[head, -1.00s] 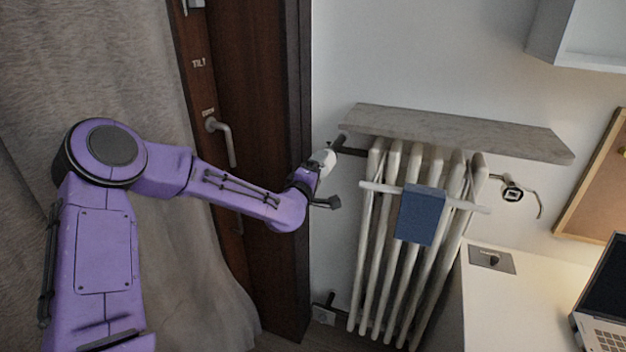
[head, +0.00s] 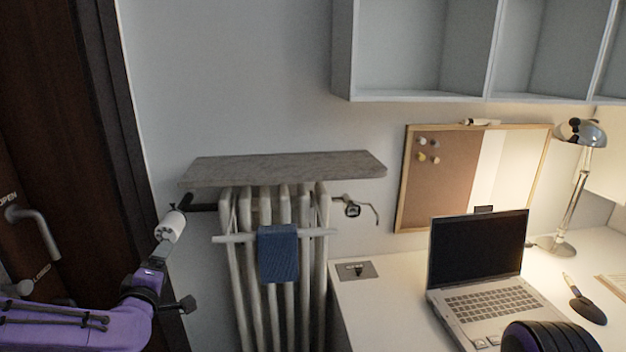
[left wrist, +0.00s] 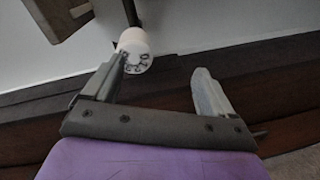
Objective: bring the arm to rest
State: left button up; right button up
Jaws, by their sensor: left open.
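My left gripper (head: 178,276) is at the lower left of the head view, at the end of my purple arm. In the left wrist view my left gripper (left wrist: 163,72) is open, with nothing between its two fingers. The left finger overlaps the white radiator valve knob (left wrist: 137,42) in that view; I cannot tell whether they touch. The knob (head: 171,226) shows just above the gripper in the head view. My right gripper is not in view.
A radiator (head: 306,215) with a blue cloth (head: 278,254) stands under a grey shelf board (head: 285,168). A dark door (head: 50,130) is at left. The white desk (head: 375,310) at right holds a laptop (head: 478,250) and lamp (head: 577,190). Wall cubbies (head: 420,97) hang above.

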pick_arm(q)
jog(key=s+d+f+m+g, duration=0.2)
jog(key=s+f, duration=0.1)
jog(key=f, duration=0.4)
jog(key=s+d+f+m+g, duration=0.2)
jog(key=s+f, duration=0.2)
jog(key=f, duration=0.3)
jog(key=s+d+f+m+g, duration=0.1)
jog(key=s+f+m+g, duration=0.1)
jog(key=s+f, duration=0.5)
jog(key=s+d+f+m+g, duration=0.2)
jog(key=s+f+g, duration=0.2)
jog(key=s+f, duration=0.4)
jog(key=s+d+f+m+g+h, duration=0.1)
jog(key=s+f, duration=0.6)
jog(key=s, duration=0.7)
jog(key=shift+d+f+m+g, duration=0.25)
jog(key=shift+m+g, duration=0.35)
jog(key=shift+g, duration=0.4)
